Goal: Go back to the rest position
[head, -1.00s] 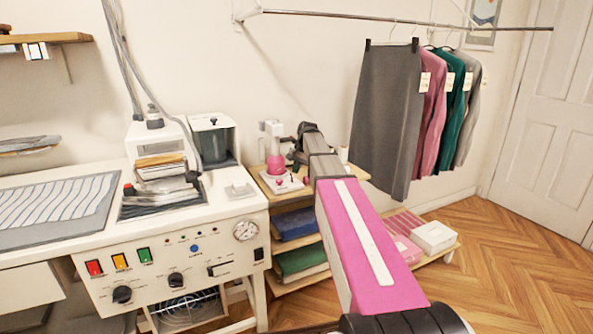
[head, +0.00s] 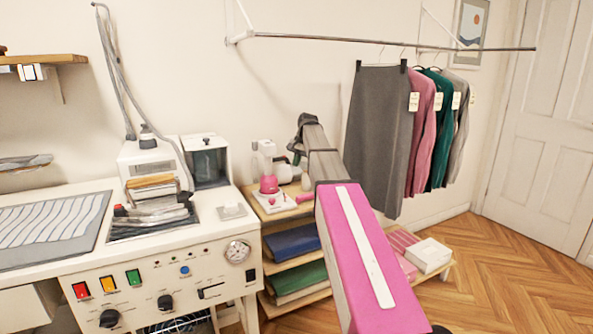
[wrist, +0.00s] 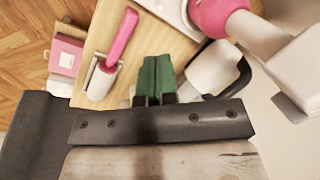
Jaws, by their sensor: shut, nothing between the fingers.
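My gripper (wrist: 157,80) shows in the wrist view as two green fingers side by side, shut and empty. It is over the top board of a small wooden shelf unit (wrist: 97,38). A tool with a pink handle (wrist: 123,35) lies on the board to the left of the fingers. A white jug with a black handle (wrist: 212,72) is close on their right. In the head view my pink and grey arm reaches out to that shelf top, and the fingers cannot be made out there.
A white pressing machine (head: 160,285) stands at left. Clothes, including a grey skirt (head: 378,130), hang from a rail (head: 390,42) behind. Wooden floor (head: 500,270) is free at right.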

